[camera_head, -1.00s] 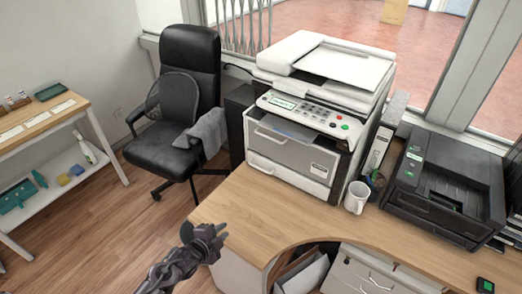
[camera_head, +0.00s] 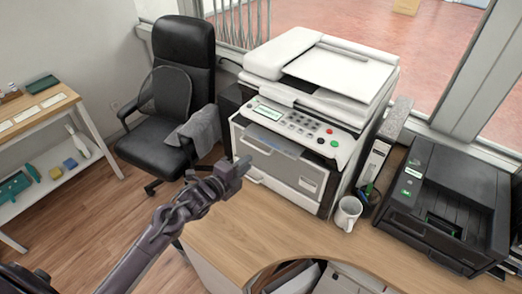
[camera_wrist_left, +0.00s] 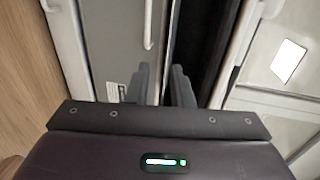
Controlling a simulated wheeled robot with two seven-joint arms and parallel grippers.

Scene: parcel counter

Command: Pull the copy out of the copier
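The copier (camera_head: 320,90) stands on the wooden counter, with a button panel on its front. A pale bluish-grey sheet, seemingly the copy (camera_head: 268,139), shows in the slot below this panel. My left gripper (camera_head: 242,166) is in front of the copier's left front, lower than the slot and apart from the sheet. In the left wrist view its two fingers (camera_wrist_left: 162,86) stand apart with nothing between them, facing the grey drawer front and the dark slot (camera_wrist_left: 205,35). I cannot make out the sheet in that view. My right gripper is out of view.
A black office chair (camera_head: 180,90) with a grey cloth is at the left. The counter (camera_head: 260,225) before the copier is clear.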

